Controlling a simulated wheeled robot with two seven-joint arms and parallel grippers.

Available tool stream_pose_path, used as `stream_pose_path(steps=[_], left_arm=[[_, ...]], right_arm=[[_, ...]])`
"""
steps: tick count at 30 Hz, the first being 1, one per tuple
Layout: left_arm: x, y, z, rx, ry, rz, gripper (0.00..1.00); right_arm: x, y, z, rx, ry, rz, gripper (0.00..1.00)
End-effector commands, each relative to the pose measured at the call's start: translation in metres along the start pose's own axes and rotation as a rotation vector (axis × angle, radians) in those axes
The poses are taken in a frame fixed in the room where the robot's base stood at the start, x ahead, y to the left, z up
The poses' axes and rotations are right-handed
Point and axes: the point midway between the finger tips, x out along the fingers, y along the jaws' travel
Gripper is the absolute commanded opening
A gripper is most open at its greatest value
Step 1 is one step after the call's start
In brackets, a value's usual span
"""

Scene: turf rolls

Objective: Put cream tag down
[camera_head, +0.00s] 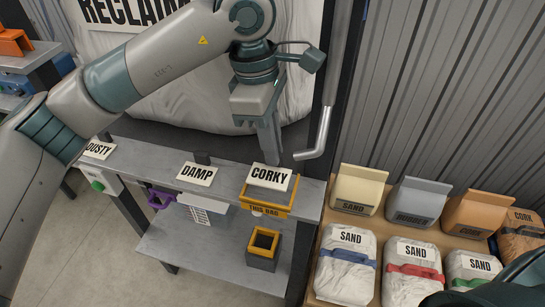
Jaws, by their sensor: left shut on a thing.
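The cream tag (270,178) with the word CORKY is at the front of the grey shelf. It stands at the orange-yellow holder (264,208) marked THIS BAG, leaning back a little. My left gripper (270,158) points down at the tag's top edge and is shut on it. The fingertips are partly hidden behind the tag, and I cannot tell whether the tag's lower edge rests on the holder. Two more cream tags, DAMP (197,174) and DUSTY (98,150), stand further left on the shelf. My right gripper is not in view.
A large white bag (185,90) stands behind the shelf, with a bent metal pipe (321,138) to its right. A dark box with a yellow rim (263,243) sits on the lower shelf.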

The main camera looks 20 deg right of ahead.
Motion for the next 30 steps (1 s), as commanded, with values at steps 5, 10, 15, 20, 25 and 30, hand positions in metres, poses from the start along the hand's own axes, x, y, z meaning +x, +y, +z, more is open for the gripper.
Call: stream_pose_path(steps=[5, 10, 15, 20, 25, 30], left_arm=[[0.003, -0.001, -0.001, 0.000, 0.000, -0.002, 0.00], [0.020, -0.001, -0.003, 0.000, -0.001, -0.004, 0.00], [0.036, -0.001, -0.005, -0.001, -0.001, -0.002, 0.00], [0.039, 0.000, -0.006, 0.000, 0.000, 0.000, 0.00], [0.040, 0.000, -0.006, 0.000, 0.000, 0.000, 0.00], [0.043, 0.000, -0.006, 0.000, 0.000, 0.000, 0.00]], right_arm=[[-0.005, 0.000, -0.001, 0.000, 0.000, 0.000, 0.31], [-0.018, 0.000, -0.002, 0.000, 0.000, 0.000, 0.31], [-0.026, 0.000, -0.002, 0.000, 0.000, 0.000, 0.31], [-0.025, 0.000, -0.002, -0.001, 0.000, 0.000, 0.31], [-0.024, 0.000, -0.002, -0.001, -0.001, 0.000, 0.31], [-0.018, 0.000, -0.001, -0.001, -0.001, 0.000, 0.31]])
